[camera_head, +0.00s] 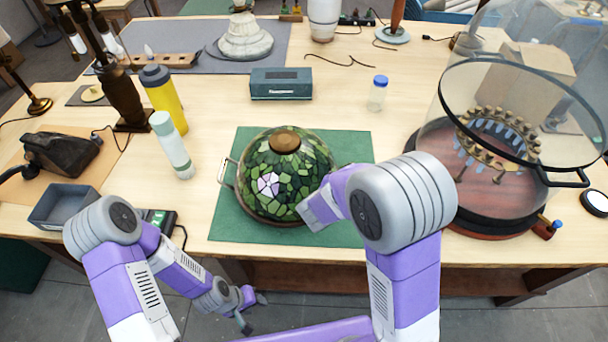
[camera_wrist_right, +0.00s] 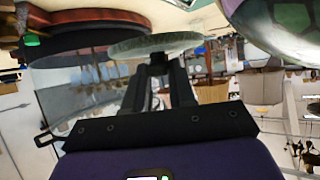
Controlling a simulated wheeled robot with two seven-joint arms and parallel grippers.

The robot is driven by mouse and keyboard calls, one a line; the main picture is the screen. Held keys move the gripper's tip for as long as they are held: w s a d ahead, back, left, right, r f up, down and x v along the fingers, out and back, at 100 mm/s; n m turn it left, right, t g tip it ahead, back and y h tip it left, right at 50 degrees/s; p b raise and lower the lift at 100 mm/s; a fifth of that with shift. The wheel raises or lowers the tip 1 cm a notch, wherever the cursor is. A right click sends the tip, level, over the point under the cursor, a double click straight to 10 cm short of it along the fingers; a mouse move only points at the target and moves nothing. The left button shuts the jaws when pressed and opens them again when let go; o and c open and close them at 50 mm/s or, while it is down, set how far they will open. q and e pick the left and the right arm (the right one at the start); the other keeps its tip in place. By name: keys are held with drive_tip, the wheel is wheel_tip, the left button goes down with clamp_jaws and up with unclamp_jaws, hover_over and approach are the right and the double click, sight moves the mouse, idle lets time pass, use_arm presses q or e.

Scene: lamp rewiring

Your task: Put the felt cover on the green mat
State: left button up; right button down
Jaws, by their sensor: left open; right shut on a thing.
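The green mat (camera_head: 350,148) lies in the middle of the table. A green stained-glass dome shade (camera_head: 310,155) with a brown cap stands on it. My right gripper (camera_wrist_right: 158,62) is shut on the edge of a thin grey-green round disc (camera_wrist_right: 145,43), which looks like the felt cover. The disc is held in the air, with the shade at the upper right of the wrist view (camera_wrist_right: 268,25). In the head view my right arm hides this gripper and the disc. My left gripper (camera_head: 252,310) is open and empty, low before the table's front edge.
A glass enclosure (camera_head: 430,165) with a ring of brass posts stands at the right. A grey tray (camera_head: 62,205), a white-green bottle (camera_head: 172,150) and a yellow bottle (camera_head: 167,102) stand left of the mat. A teal box (camera_head: 281,84) and a blue-capped jar (camera_head: 377,95) stand behind it.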

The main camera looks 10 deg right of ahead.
drive_tip(key=s+d+f+m+g+h, duration=0.1)
drive_tip(key=s+f+m+g+h, duration=0.1)
drive_tip(key=m+g, duration=0.1)
drive_tip(key=s+d+f+m+g+p, duration=0.1)
drive_tip(key=m+g, duration=0.1)
drive_tip(key=shift+s+d+f+h, duration=0.1)
drive_tip(key=shift+d+f+h, duration=0.2)
drive_tip(key=shift+f+h, duration=0.1)
drive_tip(key=shift+m+g, duration=0.3)
drive_tip(key=f, duration=0.3)
drive_tip(key=f+b, duration=0.1)
drive_tip(key=f, duration=0.3)
drive_tip(key=f+b, duration=0.1)
drive_tip(key=f, duration=0.2)
drive_tip(key=shift+s+f, duration=0.15)
drive_tip(key=shift+s, duration=0.1)
drive_tip(key=shift+f, duration=0.1)
drive_tip(key=shift+f+b, duration=0.15)
drive_tip(key=shift+b, duration=0.2)
drive_tip(key=c, duration=0.9)
unclamp_jaws()
drive_tip(key=shift+c, duration=0.2)
